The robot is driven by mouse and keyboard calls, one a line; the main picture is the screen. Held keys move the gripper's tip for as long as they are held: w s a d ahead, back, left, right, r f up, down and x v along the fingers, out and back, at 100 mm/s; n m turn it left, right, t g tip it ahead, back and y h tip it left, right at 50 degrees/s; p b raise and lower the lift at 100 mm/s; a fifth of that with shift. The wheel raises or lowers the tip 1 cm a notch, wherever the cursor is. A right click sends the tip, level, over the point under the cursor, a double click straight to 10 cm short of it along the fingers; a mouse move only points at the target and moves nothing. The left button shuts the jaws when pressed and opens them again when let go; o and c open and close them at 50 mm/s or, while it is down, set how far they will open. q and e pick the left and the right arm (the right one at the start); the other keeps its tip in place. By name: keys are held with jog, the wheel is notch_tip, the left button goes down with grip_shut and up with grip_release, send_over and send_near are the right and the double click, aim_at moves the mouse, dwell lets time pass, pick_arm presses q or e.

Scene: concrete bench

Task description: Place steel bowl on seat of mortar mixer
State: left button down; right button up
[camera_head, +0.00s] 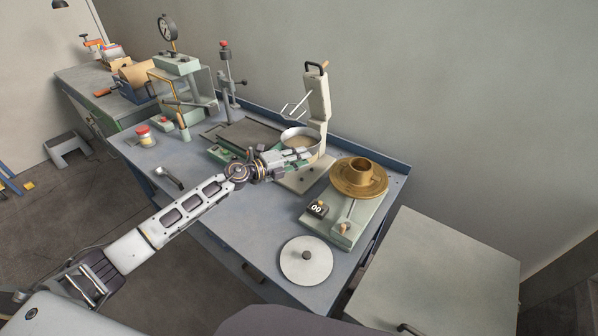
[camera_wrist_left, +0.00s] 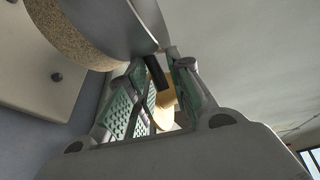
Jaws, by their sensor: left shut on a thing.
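The mortar mixer is cream, with an upright column (camera_head: 318,98), a wire beater and a flat base. The bowl is in front of the column, over the base; the gripper hides its underside, so I cannot tell whether it touches the seat. In the left wrist view the bowl (camera_wrist_left: 110,22) is at upper left, beside the gripper fingers (camera_wrist_left: 155,90). My right gripper is not in view.
A green scale (camera_head: 345,226) with a brass dish (camera_head: 345,185) stands right of the mixer. A round grey lid (camera_head: 306,262) lies at the front. A drill-like stand (camera_head: 227,75) and a gauge press (camera_head: 178,64) stand at the back left. A scoop (camera_head: 168,177) lies at the left.

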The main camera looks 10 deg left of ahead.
pick_arm(q)
jog(key=shift+w+a+r+n+t+y, duration=0.4)
jog(key=shift+w+a+r+t, duration=0.15)
jog(key=shift+r+t, duration=0.1)
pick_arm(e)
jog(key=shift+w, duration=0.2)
pick_arm(q)
notch_tip(320, 180, down, 6)
jog(key=b, duration=0.3)
jog(key=shift+f, duration=0.15)
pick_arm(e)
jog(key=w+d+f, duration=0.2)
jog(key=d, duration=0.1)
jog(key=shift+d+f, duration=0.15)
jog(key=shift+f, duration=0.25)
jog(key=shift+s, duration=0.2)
